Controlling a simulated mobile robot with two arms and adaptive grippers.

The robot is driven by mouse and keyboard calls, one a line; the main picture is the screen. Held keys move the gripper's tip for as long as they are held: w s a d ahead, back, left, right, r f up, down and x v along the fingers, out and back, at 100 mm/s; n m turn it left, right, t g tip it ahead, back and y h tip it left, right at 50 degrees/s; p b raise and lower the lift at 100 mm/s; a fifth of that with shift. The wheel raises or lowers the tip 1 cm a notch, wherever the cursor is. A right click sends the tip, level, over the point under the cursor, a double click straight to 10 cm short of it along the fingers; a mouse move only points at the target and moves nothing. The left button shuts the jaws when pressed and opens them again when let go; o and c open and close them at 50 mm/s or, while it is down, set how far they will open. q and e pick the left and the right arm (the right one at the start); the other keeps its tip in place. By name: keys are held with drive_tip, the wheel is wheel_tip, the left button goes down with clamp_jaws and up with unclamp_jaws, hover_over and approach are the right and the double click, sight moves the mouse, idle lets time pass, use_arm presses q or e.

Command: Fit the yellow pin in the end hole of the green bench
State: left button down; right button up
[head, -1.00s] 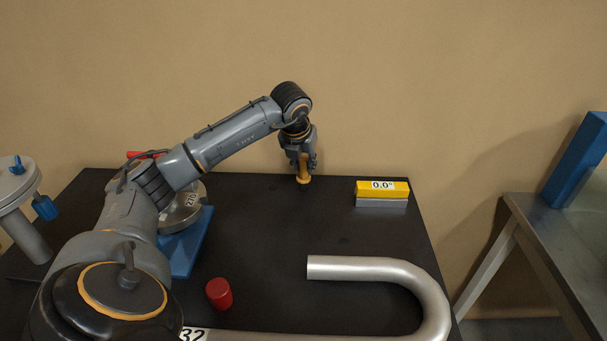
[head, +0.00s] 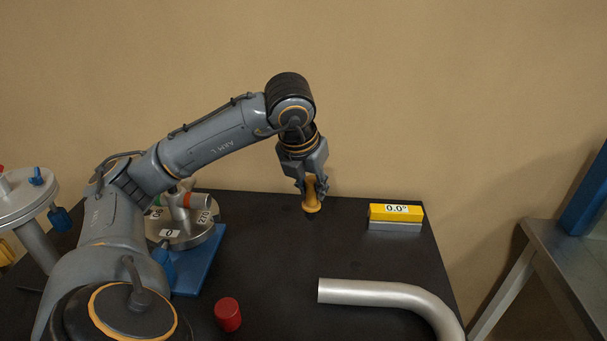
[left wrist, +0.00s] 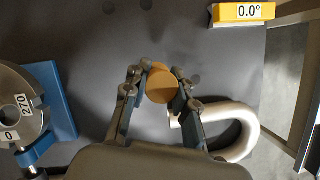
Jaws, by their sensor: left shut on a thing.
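My left gripper (head: 313,188) is shut on the yellow pin (head: 312,204), an orange-yellow piece with a wider round lower end. The pin hangs about upright over the back middle of the black table. In the left wrist view the pin's round face (left wrist: 160,87) shows between the two fingers. A small dark spot shows on the table just under the pin; I cannot tell whether it is a hole or a shadow. No green bench can be made out. My right gripper is out of view.
A yellow-topped block marked 0.0° (head: 396,213) stands right of the pin. A bent silver tube (head: 375,292) lies in front, with a red cylinder (head: 228,314) to its left. A round dial fixture on a blue base (head: 207,258) stands at left. The table's middle is clear.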

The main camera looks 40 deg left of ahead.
use_arm(q)
drive_tip(key=w+d+f+m+h+p, duration=0.3)
drive_tip(key=d+f+m+p, duration=0.4)
drive_tip(key=d+p, duration=0.3)
drive_tip(key=shift+w+d+f+m, duration=0.2)
drive_tip(key=shift+d+f+m, duration=0.1)
drive_tip(key=shift+d+f, duration=0.15)
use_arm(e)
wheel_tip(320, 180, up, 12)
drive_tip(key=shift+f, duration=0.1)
use_arm(q)
drive_tip(key=shift+b, duration=0.35)
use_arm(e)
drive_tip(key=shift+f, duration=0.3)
use_arm(q)
drive_tip(key=shift+f, duration=0.15)
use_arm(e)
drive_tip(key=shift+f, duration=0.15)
use_arm(q)
drive_tip(key=shift+f+b, duration=1.4)
drive_tip(key=shift+b, duration=0.1)
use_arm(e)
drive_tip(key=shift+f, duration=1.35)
use_arm(q)
drive_tip(key=shift+f, duration=0.15)
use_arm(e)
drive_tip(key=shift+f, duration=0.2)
